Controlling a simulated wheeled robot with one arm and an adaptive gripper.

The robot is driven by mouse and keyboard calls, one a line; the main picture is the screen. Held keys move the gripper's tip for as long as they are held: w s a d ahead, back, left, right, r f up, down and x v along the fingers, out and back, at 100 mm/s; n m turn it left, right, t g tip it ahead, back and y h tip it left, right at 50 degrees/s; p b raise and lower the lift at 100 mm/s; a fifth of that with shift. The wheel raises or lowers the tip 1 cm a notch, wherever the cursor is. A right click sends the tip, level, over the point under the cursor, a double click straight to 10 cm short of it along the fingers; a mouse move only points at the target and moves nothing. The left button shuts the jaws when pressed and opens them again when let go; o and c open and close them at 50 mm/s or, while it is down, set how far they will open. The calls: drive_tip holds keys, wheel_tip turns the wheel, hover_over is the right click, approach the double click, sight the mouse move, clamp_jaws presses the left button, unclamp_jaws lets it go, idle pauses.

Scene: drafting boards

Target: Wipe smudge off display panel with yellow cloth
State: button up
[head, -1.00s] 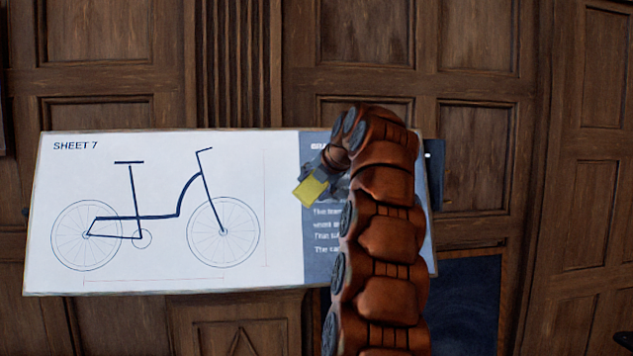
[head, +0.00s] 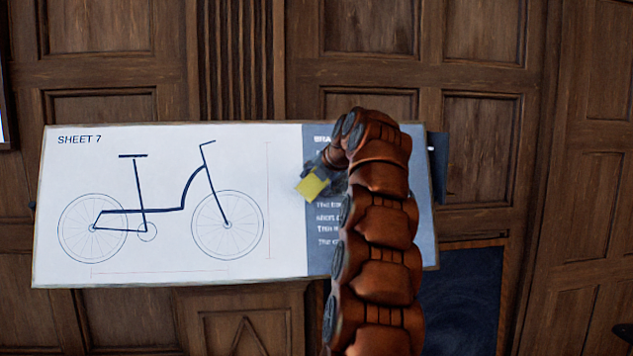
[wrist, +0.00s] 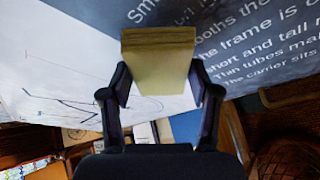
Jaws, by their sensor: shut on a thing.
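The display panel (head: 90,190) is a wide board with a white bicycle drawing marked SHEET 7 and a blue-grey text strip at its right. My gripper (head: 325,179) is in front of the left edge of that strip. It is shut on the yellow cloth (head: 311,187), a small folded block. In the wrist view the cloth (wrist: 158,70) sits between both fingers, with the panel (wrist: 215,30) behind it. I cannot tell whether the cloth touches the panel.
A dark wood-panelled wall (head: 480,60) stands behind the panel. A dark blue framed board (head: 460,300) is below right. The white part of the panel is clear of my arm.

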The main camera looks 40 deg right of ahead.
sight(341, 181)
drive_tip(key=shift+w+d+f, duration=0.3)
drive_tip(key=shift+w+d, duration=0.3)
drive_tip(key=shift+w, duration=0.15)
idle(0.8)
drive_tip(key=shift+s+d+p, duration=0.45)
drive_tip(key=shift+s+d, duration=0.35)
drive_tip(key=shift+d, duration=0.35)
drive_tip(key=shift+s+d+p, duration=0.45)
drive_tip(key=shift+s+d, duration=0.35)
drive_tip(key=shift+d, duration=0.3)
drive_tip(key=shift+s+d+f, duration=0.1)
drive_tip(key=shift+s+d, duration=0.35)
drive_tip(key=shift+d, duration=0.1)
drive_tip(key=shift+s+d+p, duration=0.95)
drive_tip(key=shift+s+d, duration=0.1)
drive_tip(key=shift+d, duration=0.25)
drive_tip(key=shift+s+d+p, duration=0.9)
drive_tip(key=shift+s+d, duration=0.15)
drive_tip(key=shift+d, duration=0.3)
drive_tip(key=shift+w, duration=0.15)
